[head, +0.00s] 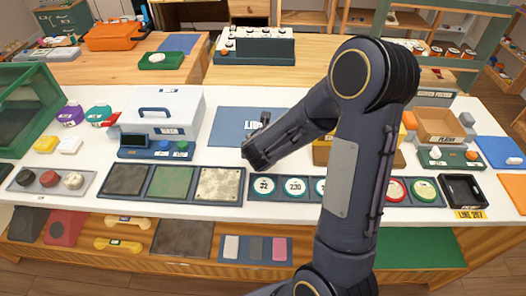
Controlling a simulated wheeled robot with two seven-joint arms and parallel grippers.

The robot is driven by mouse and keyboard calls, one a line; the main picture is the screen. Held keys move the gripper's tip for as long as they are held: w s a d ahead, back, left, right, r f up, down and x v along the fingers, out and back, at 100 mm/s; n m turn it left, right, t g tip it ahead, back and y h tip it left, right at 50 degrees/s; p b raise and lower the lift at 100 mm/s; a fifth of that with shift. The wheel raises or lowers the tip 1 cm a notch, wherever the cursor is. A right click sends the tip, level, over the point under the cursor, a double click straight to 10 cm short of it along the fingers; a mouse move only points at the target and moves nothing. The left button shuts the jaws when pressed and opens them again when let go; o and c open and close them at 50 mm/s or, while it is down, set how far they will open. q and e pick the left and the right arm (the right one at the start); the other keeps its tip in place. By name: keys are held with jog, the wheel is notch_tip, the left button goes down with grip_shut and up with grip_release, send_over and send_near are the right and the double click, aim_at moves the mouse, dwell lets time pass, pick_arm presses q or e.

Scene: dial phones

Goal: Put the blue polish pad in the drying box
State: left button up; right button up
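My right arm comes up from the bottom and bends left over the white table. My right gripper (256,157) points down, above the area between the pale speckled plate and the round dials; its fingers are too small and dark to tell if open. My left gripper is not in view. A tray (226,258) on the lower shelf holds several pads: a pale one, a dark bluish-grey pad (255,248) and a pink one. No clearly blue polish pad shows. I cannot tell which container is the drying box; a white box (190,103) with a blue handle stands at the back left.
A blue mat (228,122) lies behind the gripper. A row of dark, green and speckled plates (174,183) is along the front edge. A black open tray (463,190) and an open cardboard box (438,124) are at the right. A green crate (25,107) is far left.

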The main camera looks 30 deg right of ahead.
jog(key=shift+f, duration=0.25)
jog(key=shift+f, duration=0.15)
jog(key=o, duration=1.1)
